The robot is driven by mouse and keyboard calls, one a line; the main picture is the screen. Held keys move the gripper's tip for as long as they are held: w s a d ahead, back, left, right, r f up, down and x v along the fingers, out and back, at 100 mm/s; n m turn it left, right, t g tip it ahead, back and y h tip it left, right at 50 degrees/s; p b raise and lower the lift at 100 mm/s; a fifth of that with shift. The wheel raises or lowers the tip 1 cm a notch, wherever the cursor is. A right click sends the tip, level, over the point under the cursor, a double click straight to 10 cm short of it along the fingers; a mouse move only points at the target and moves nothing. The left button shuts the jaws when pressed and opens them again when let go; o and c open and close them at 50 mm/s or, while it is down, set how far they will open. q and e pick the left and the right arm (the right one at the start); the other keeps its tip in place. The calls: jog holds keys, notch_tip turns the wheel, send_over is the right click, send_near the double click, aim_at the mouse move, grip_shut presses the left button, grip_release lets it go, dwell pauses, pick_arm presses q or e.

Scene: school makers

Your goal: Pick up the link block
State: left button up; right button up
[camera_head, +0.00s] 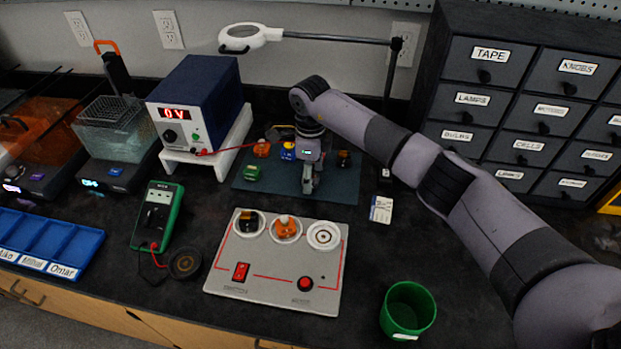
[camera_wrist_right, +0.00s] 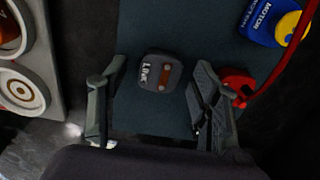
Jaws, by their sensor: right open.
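The link block (camera_wrist_right: 158,78) is a dark grey, rounded block with a "LINK" label and a brown strip on top. It lies on the dark mat (camera_wrist_right: 160,25) in the right wrist view. My right gripper (camera_wrist_right: 157,98) is open, with one finger on each side of the block. Gaps show between the fingers and the block. In the head view my right gripper (camera_head: 308,182) points down over the mat (camera_head: 330,192), and I cannot make out the link block there. It seems hidden by the gripper. My left gripper is out of view.
Blue (camera_head: 288,150), green (camera_head: 252,173), orange (camera_head: 261,148) and dark (camera_head: 344,158) blocks sit on the mat. A red part (camera_wrist_right: 238,84) and cable are close to one finger. The grey circuit board (camera_head: 270,265), power supply (camera_head: 195,108) and green cup (camera_head: 408,309) stand around.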

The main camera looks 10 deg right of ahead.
jog(key=shift+c, duration=0.3)
jog(key=c, duration=1.1)
jog(key=shift+o, duration=0.2)
jog(key=shift+r, duration=0.1)
